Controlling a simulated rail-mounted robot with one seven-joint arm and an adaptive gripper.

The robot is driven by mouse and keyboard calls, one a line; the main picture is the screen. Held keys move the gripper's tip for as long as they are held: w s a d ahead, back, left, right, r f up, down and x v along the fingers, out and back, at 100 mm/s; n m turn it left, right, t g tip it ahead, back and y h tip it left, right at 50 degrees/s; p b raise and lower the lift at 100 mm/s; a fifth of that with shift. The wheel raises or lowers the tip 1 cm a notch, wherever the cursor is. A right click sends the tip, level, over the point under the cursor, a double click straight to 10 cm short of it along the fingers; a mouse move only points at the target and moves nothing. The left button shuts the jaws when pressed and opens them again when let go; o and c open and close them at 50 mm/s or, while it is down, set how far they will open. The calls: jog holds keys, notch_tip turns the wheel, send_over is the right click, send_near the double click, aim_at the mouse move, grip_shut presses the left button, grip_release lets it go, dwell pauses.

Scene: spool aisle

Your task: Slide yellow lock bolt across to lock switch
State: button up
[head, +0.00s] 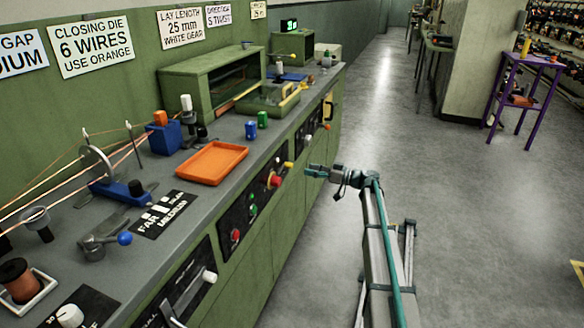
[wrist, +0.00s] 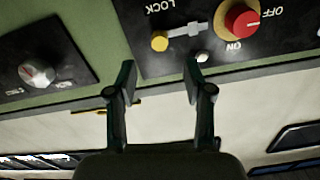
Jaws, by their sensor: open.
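The yellow-knobbed lock bolt (wrist: 160,41) lies on a black panel beside the word LOCK in the wrist view. Its grey bar reaches right toward the red rotary switch (wrist: 241,20), which has a yellow base and ON and OFF labels. A gap shows between the bar and the switch. In the head view the red switch (head: 275,181) and the yellow knob (head: 289,164) sit on the green cabinet front. My gripper (wrist: 160,82) is open and empty, its two fingers apart below the yellow knob in the wrist view. In the head view my gripper (head: 308,171) is just right of the panel.
A small white knob (wrist: 202,57) is below the bar. Another panel with a silver knob (wrist: 37,73) is to the left. An orange tray (head: 212,163) lies on the bench above the panel. The aisle floor (head: 400,140) beside my arm is clear.

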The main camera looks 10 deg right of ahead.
aim_at(292, 166)
jog(key=x, duration=0.8)
jog(key=shift+w+a, duration=0.2)
grip_shut()
